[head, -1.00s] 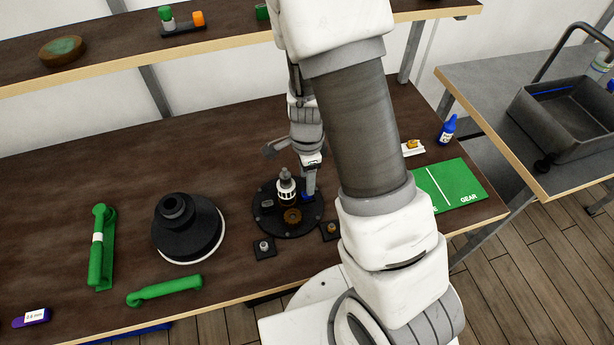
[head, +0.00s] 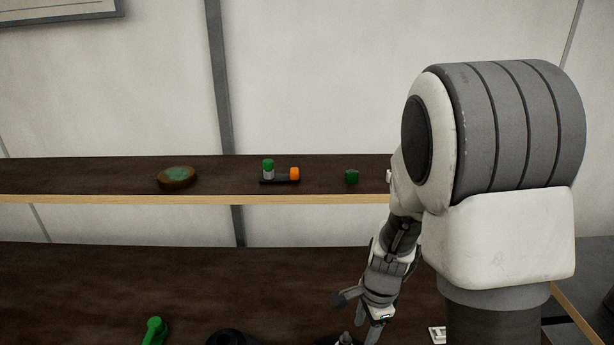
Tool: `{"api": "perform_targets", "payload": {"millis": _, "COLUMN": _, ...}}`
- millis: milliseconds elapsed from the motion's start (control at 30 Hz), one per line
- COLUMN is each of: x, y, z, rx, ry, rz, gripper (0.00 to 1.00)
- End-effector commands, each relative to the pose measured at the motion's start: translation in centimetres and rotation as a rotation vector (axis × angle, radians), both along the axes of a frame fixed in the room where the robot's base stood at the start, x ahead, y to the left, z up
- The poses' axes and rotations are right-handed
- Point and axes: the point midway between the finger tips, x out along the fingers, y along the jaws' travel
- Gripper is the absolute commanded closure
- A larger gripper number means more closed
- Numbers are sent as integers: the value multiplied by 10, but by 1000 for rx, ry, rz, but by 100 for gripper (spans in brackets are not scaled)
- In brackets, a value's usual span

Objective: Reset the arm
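My arm fills the right side of the head view. My gripper (head: 375,328) is low in the picture, over the workbench (head: 200,285), and its lower end is cut by the bottom edge. Whether its fingers are apart or together cannot be made out. Just left of it, the grey tip of a part (head: 345,339) shows at the bottom edge. I cannot tell whether the gripper touches it.
A shelf (head: 100,177) runs behind the bench. It holds a round brown-green dish (head: 177,176), a small black stand (head: 278,181) with green and orange pieces, and a dark green piece (head: 352,177). A green handle (head: 154,330) and black cone (head: 230,338) show at the bottom.

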Motion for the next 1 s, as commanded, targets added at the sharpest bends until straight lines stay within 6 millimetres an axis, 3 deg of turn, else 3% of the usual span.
{"api": "perform_targets", "payload": {"millis": 200, "x": -9, "y": 8, "z": 58, "rx": 24, "ry": -105, "rz": 253, "gripper": 44}}
{"api": "perform_targets", "payload": {"millis": 500, "x": -38, "y": 9, "z": 124, "rx": -26, "ry": -244, "rz": 605, "gripper": 44}}
{"api": "perform_targets", "payload": {"millis": 800, "x": -81, "y": 2, "z": 174, "rx": -167, "ry": -356, "rz": 941, "gripper": 44}}
{"api": "perform_targets", "payload": {"millis": 1000, "x": -113, "y": -6, "z": 196, "rx": -298, "ry": -399, "rz": 1141, "gripper": 44}}
